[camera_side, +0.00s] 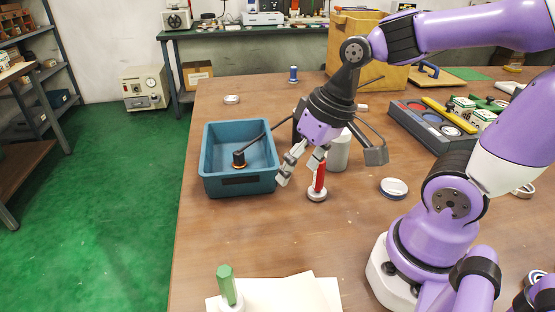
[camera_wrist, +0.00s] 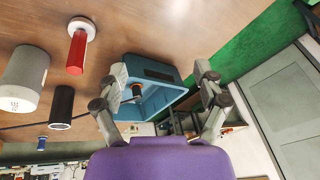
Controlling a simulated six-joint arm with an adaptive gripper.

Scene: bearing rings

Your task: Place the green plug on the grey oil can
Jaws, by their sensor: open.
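The green plug (camera_side: 226,284) stands at the near edge of the side view, upright on a pale round base beside white sheets. It is not visible in the wrist view. A light grey cylinder (camera_side: 338,152), which may be the grey oil can, stands behind my gripper and is partly hidden by the arm. A grey cylinder also shows at the left of the wrist view (camera_wrist: 24,78). My gripper (camera_side: 299,169) is open and empty, tilted down between the blue bin and a red plug (camera_side: 320,178). In the wrist view, its fingers (camera_wrist: 152,92) are spread wide with nothing between the tips.
The blue bin (camera_side: 240,186) holds a black and orange piece (camera_side: 239,159). A black cylinder (camera_wrist: 62,106) stands near the grey one. A blue plug (camera_side: 293,74) stands farther back. A grey tray (camera_side: 418,128) and ring (camera_side: 393,188) lie right.

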